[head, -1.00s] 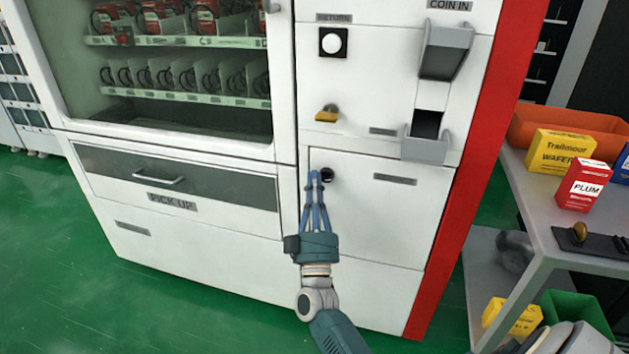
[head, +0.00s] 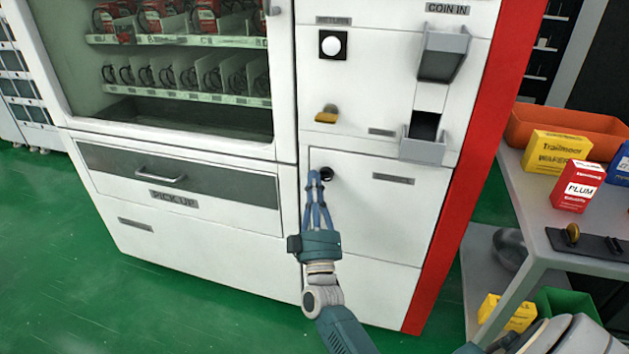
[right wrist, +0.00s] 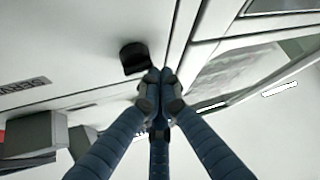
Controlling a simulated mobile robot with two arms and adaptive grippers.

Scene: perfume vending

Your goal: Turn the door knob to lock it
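A small black door knob (head: 326,174) sits at the upper left corner of the white lower-right door (head: 375,225) of the vending machine. The knob also shows in the right wrist view (right wrist: 133,57), up and left of the fingertips. My right gripper (head: 314,178) is just left of the knob in the head view, its blue fingertips drawn together. In the right wrist view the fingertips (right wrist: 160,92) meet with nothing seen between them. They look close to the knob; contact cannot be told. My left gripper is not in view.
A yellow knob (head: 327,114) and a coin tray (head: 424,143) are above the door. The pick-up drawer (head: 180,175) is at left. A grey table (head: 535,215) with boxes and an orange bin (head: 570,128) stands at right. Green floor is clear at lower left.

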